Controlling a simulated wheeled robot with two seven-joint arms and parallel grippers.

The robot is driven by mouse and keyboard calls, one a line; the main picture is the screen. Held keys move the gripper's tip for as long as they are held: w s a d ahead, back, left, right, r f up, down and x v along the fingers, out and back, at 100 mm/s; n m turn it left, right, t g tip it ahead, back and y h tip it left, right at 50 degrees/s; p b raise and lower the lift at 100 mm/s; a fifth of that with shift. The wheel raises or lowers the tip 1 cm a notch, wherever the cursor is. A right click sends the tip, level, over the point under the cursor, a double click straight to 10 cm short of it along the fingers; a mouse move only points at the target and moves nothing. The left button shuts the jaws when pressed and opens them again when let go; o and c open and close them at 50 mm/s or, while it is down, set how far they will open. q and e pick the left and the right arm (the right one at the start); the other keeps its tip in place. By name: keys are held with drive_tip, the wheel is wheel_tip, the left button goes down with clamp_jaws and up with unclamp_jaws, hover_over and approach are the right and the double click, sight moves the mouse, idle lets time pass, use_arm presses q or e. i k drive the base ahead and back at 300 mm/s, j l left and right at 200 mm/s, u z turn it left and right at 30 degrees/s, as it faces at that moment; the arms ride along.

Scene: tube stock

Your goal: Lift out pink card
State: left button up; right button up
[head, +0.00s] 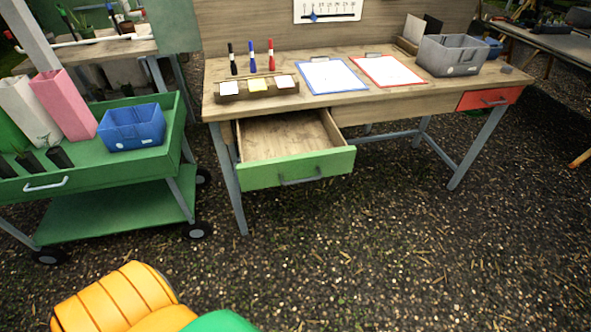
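I see no pink card in the head view. Neither of my grippers is in view.
The desk (330,105) holds blue (330,76) and red (387,70) clipboards; its red drawer (488,97) is shut. A green cart (110,155) at left carries a pink container (63,104) and a blue bin (132,127). Gravel ground in front is mostly clear.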

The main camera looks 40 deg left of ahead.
sight(286, 81)
drive_tip(key=i+l+u, duration=0.2)
drive_tip(key=i+u, duration=0.25)
drive_tip(key=i+l+u, duration=1)
drive_tip(key=l+u, duration=0.25)
drive_tip(key=l, duration=0.15)
drive_tip(key=i+l+u, duration=0.15)
drive_tip(key=l+u, duration=0.3)
drive_tip(key=l, duration=0.15)
